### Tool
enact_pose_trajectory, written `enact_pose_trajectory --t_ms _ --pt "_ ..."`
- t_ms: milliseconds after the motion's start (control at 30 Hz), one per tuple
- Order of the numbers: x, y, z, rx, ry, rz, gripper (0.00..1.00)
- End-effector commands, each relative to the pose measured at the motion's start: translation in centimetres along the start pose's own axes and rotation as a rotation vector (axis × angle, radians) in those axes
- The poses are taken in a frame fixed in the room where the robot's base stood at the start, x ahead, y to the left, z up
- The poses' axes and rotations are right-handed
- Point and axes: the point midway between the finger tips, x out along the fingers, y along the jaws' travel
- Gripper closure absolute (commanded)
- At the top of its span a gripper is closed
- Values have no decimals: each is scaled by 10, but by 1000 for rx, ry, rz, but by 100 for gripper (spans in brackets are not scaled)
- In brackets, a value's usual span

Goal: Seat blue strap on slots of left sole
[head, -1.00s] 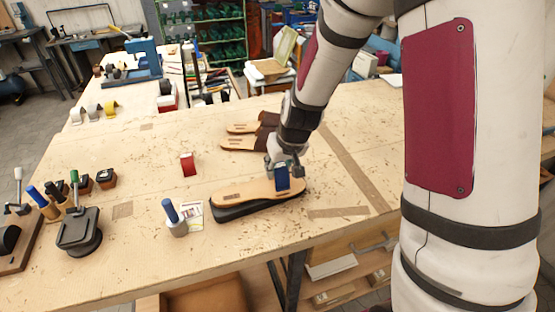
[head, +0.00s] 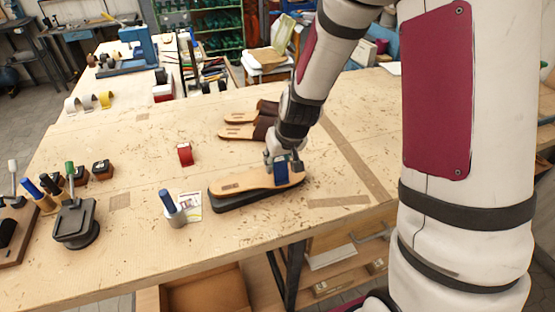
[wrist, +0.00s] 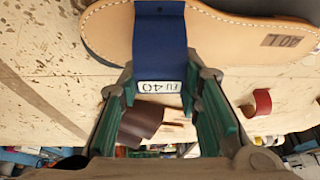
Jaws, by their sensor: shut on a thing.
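A tan sole (head: 238,183) lies on a black base near the bench's front edge; it also shows across the top of the wrist view (wrist: 235,38), with a dark size mark near its right end. The blue strap (head: 283,171) is over the right part of the sole. In the wrist view the strap (wrist: 160,50) crosses the sole, and a white "EU 40" label sits at its lower end. My gripper (head: 283,160) is shut on the strap from above, a jaw at each side. The slots and the strap's lower ends are hidden, so I cannot tell whether they are in.
Sandals with brown straps (head: 262,131) lie behind my gripper. A red strap piece (head: 185,153) lies to the left. A cup with a blue-handled tool (head: 172,209) and a black stand (head: 76,222) are further left. The bench right of the sole is clear.

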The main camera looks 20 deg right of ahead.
Motion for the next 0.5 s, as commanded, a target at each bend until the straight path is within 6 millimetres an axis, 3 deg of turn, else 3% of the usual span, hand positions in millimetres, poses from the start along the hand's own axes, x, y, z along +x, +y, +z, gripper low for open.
enact_pose_trajectory --t_ms 500 --pt "6 0 2 0 -1 0 84"
